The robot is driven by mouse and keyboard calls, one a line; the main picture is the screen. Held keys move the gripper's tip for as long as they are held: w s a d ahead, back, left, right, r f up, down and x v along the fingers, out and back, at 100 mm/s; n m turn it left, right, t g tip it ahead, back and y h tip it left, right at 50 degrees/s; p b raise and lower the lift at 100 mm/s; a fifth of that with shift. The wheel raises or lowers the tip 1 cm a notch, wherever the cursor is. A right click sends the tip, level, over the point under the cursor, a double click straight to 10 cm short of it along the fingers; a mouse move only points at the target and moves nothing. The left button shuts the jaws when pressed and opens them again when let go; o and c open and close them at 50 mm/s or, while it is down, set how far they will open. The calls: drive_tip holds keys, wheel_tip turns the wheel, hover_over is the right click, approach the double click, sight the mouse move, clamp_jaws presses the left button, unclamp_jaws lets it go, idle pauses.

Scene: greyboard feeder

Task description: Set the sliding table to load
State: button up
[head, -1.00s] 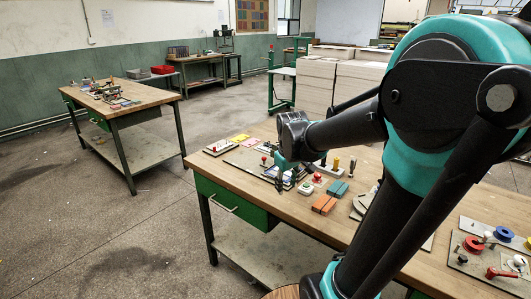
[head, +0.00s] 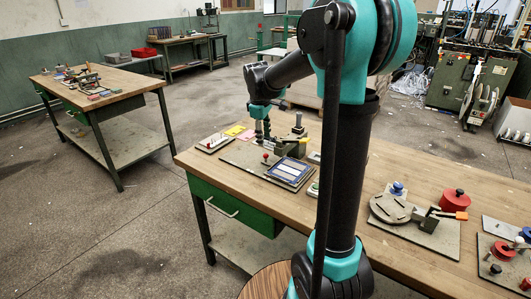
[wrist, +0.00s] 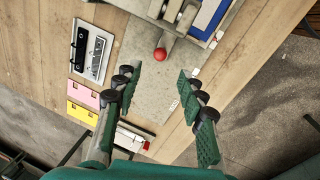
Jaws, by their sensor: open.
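The sliding table shows in the head view as a blue and white panel (head: 290,170) on a grey base plate (head: 248,158) at the bench's left end. A small red ball knob (head: 265,156) stands beside the panel's left side. In the wrist view the knob (wrist: 160,54) is on a short lever over the bare plate, with part of the blue panel (wrist: 208,14) at the top. My gripper (wrist: 160,70) is open and empty; the knob appears just beyond and between its fingertips, with no contact visible. In the head view my gripper (head: 263,133) is above the plate.
A white-framed black device (wrist: 92,52) and pink (wrist: 82,94) and yellow (wrist: 80,115) cards lie left of the plate. A round-topped fixture (head: 390,208) and red pot (head: 455,200) stand farther right. My arm hides the bench's middle in the head view.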

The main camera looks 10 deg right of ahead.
sight(266, 154)
drive_tip(key=f, duration=0.5)
drive_tip(key=w+d+f, duration=0.1)
drive_tip(key=f, duration=0.2)
drive_tip(key=shift+w+f, duration=0.1)
drive_tip(key=shift+f, duration=0.05)
drive_tip(key=shift+c, duration=0.5)
clamp_jaws()
